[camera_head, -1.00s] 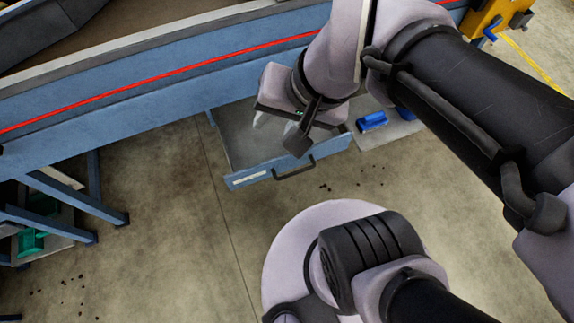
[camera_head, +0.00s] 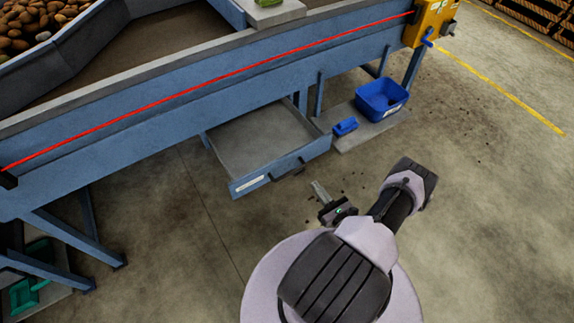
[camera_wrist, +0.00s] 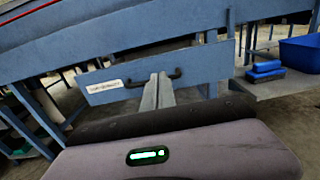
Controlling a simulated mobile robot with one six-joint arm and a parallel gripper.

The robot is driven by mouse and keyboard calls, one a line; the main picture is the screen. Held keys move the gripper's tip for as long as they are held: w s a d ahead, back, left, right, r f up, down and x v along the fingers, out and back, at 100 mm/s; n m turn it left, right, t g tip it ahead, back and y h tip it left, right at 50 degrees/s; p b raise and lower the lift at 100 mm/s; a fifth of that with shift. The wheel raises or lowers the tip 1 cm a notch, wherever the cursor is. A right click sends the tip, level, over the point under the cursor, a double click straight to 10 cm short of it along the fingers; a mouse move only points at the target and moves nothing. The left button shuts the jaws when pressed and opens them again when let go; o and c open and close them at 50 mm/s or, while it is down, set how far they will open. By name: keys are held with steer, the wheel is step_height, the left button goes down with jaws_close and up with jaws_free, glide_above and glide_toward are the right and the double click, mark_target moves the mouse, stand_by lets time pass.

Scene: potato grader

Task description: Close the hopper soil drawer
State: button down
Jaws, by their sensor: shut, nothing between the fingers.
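The soil drawer (camera_head: 262,142) stands pulled out from under the blue hopper frame, its grey inside showing and looking empty. Its blue front has a white label and a dark handle (camera_head: 289,170). In the wrist view the drawer front (camera_wrist: 105,82) faces me, with the handle (camera_wrist: 134,83) partly hidden behind my fingers. My gripper (camera_head: 319,189) is shut and empty, just in front of the drawer near the right end of its front. In the wrist view my gripper's fingers (camera_wrist: 158,84) are together and point at the drawer front. I cannot tell whether they touch it.
A blue bin (camera_head: 382,98) and a small blue object (camera_head: 345,126) stand on a low grey slab right of the drawer. A yellow box (camera_head: 431,22) is at the hopper's right end. A green item (camera_head: 28,290) is at lower left. Open floor lies in front.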

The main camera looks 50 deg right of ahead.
mark_target(292, 155)
steer(key=b+x, duration=0.3)
steer(key=x, duration=1.1)
steer(key=shift+b, duration=0.3)
steer(key=shift+s, duration=0.1)
